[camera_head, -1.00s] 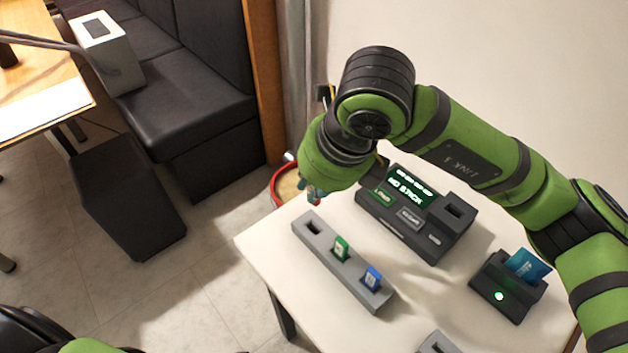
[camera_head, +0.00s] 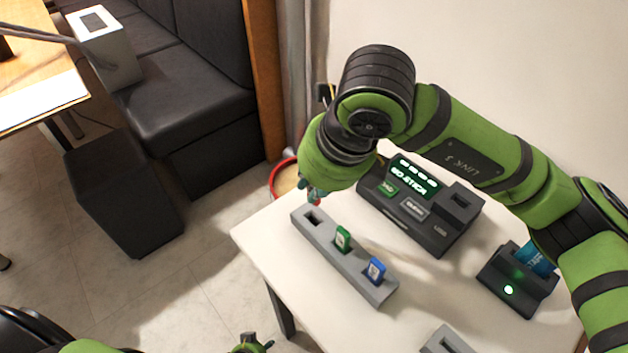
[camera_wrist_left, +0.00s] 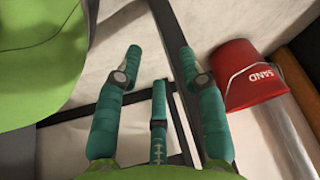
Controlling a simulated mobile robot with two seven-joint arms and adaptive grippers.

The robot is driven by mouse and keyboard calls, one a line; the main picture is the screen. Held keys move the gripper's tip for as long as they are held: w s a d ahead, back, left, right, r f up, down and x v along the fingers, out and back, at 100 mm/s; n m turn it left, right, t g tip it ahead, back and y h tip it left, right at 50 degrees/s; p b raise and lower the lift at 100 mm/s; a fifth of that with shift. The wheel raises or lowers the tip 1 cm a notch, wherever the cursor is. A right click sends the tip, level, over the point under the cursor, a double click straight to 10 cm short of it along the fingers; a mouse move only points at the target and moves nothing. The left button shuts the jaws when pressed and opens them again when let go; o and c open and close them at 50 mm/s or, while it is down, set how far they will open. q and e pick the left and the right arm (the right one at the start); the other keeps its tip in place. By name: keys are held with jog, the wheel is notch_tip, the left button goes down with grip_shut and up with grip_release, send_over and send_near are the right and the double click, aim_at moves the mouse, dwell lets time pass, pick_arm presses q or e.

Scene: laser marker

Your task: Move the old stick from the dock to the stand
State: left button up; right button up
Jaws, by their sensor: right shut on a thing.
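My right gripper (camera_head: 312,193) hangs just above the far left end of the grey stand (camera_head: 330,255), mostly hidden behind its own wrist. It is shut on a small red stick (camera_head: 315,202), of which only a bit shows. The stand's far slot (camera_head: 313,218) is empty; a green stick (camera_head: 343,238) and a blue stick (camera_head: 376,270) stand in its other slots. The dark dock (camera_head: 425,212) has an empty-looking slot, and its screen reads "NO STICK". My left gripper (camera_wrist_left: 160,65) is open and empty in the left wrist view; it shows at the bottom of the head view (camera_head: 254,343).
A black holder (camera_head: 515,283) with a green light and a blue card (camera_head: 538,258) stands at the table's right. A grey slotted block (camera_head: 447,342) is at the front edge. A red sand bucket (camera_wrist_left: 245,75) is near my left gripper.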

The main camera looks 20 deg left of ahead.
jog(key=shift+f+b, duration=0.85)
jog(key=shift+f, duration=0.1)
jog(key=shift+f+b, duration=0.35)
jog(key=shift+b, duration=0.05)
pick_arm(q)
jog(key=shift+s+d+g, duration=0.25)
jog(key=shift+d+g, duration=0.15)
jog(key=shift+g, duration=0.2)
jog(key=shift+f+b, duration=0.55)
jog(key=shift+b, duration=0.05)
jog(key=shift+f, duration=0.15)
jog(key=shift+f+b, duration=0.35)
jog(key=shift+b, duration=0.15)
